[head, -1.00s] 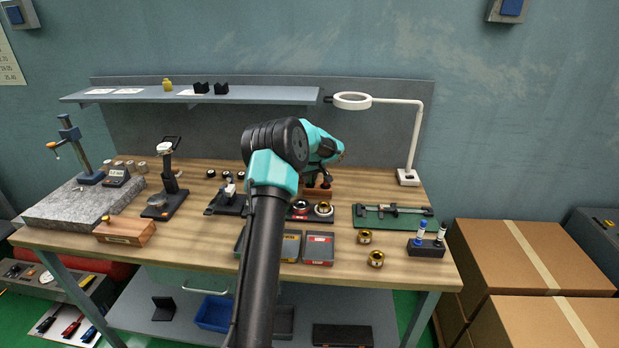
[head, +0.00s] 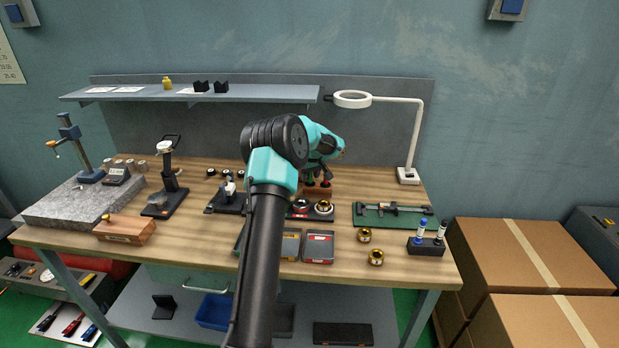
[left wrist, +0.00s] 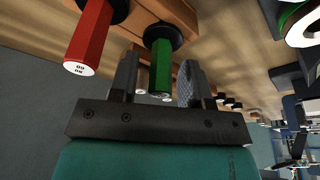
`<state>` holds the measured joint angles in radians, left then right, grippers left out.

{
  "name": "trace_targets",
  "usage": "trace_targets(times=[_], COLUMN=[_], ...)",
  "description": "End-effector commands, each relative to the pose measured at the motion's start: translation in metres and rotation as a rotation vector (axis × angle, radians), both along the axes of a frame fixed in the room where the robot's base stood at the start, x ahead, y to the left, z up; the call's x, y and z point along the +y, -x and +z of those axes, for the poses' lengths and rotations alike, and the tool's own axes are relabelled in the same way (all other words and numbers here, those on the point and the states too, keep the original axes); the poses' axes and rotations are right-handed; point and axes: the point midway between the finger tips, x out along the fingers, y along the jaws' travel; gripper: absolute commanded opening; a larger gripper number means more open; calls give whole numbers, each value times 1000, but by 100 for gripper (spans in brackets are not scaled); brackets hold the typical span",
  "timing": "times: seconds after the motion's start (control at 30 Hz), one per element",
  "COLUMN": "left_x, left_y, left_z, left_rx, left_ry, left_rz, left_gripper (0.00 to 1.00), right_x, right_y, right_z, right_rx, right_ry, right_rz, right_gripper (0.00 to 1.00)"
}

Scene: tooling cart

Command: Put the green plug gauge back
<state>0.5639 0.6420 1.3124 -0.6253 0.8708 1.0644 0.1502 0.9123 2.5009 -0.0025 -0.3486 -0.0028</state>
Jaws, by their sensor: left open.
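The green plug gauge (left wrist: 161,66) has a green handle with a black collar. In the left wrist view its collar end is at the wooden block (left wrist: 178,12), and it appears seated there. My left gripper (left wrist: 159,60) is open, with one finger on each side of the green handle. The handle's free end points back toward the palm. A red-handled gauge (left wrist: 91,35) stands beside it in the same block. In the head view my left arm hides much of this spot, and the block (head: 318,193) shows only partly below the gripper. My right gripper does not show.
Ring gauges (head: 323,207) lie in front of the block. A green mat with a caliper (head: 392,215) is to the right, near the magnifier lamp (head: 409,175). Small trays (head: 318,247) and brass rings (head: 376,257) lie near the front edge. A shelf (head: 190,94) runs behind.

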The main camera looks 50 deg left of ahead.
Motion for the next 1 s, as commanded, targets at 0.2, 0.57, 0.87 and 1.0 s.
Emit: trace_targets(times=[0.2,0.57,0.87,1.0], left_x=[-9,-26,-30,-30], left_y=[2,6,8,8], left_z=[35,97,110,110], left_rx=[-4,-3,0,0], left_ry=[-1,-1,1,1], left_rz=[0,-1,0,0], left_gripper=[44,44,44,44], right_x=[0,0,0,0], right_y=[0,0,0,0], right_z=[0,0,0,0], right_rx=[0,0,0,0], right_ry=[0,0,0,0], right_rz=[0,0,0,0], right_gripper=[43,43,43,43])
